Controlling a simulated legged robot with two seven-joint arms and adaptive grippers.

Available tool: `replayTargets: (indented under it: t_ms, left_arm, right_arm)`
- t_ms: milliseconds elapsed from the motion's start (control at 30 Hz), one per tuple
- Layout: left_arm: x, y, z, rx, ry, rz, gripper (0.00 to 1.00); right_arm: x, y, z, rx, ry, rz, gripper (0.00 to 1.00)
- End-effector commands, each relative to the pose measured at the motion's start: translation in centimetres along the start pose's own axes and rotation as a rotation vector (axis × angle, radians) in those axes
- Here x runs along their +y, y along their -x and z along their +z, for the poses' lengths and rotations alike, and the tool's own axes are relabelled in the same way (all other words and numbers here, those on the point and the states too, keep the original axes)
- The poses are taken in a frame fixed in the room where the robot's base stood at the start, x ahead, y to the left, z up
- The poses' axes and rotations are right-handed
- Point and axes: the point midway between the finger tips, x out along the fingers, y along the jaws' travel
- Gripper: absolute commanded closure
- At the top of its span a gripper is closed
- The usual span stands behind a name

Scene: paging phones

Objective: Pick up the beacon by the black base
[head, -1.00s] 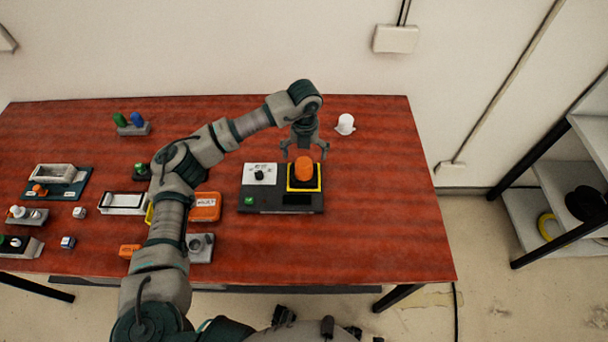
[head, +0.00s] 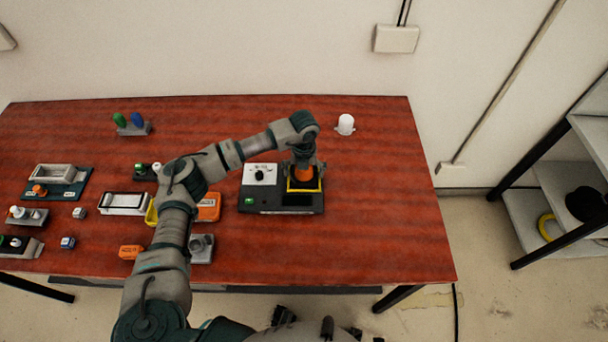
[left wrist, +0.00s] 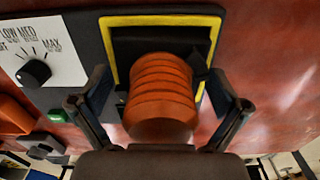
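The beacon has an orange ribbed dome (left wrist: 160,95), also visible in the head view (head: 304,174). It stands on the black, yellow-bordered square (left wrist: 106,40) of a dark control box (head: 270,207). Its black base is largely hidden beneath the dome. My left gripper (head: 304,178) is lowered over the beacon from above. In the left wrist view its two fingers (left wrist: 160,112) are spread on either side of the orange dome, with gaps between. My right gripper is not in view.
A dial panel (left wrist: 35,50) is beside the beacon on the same box. A white beacon (head: 345,124) stands behind it to the right. The right tabletop (head: 390,220) is clear.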

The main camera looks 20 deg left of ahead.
Motion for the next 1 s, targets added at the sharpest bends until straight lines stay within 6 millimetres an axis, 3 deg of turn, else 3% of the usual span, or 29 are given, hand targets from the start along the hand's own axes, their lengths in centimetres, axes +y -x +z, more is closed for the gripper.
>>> replayTargets:
  t_ms: [33,200,567,1000]
  left_arm:
    - [0.0,0.0,0.0,0.000,0.000,0.000,0.18]
    - [0.0,0.0,0.0,0.000,0.000,0.000,0.58]
    - [0.0,0.5,0.1,-0.001,0.000,-0.001,0.58]
    - [0.0,3.7,-0.5,-0.001,-0.001,-0.001,0.58]
  right_arm:
    - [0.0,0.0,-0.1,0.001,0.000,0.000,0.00]
    - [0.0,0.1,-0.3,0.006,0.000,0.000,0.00]
    - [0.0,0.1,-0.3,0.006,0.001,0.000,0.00]
    - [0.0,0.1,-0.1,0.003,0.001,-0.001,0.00]
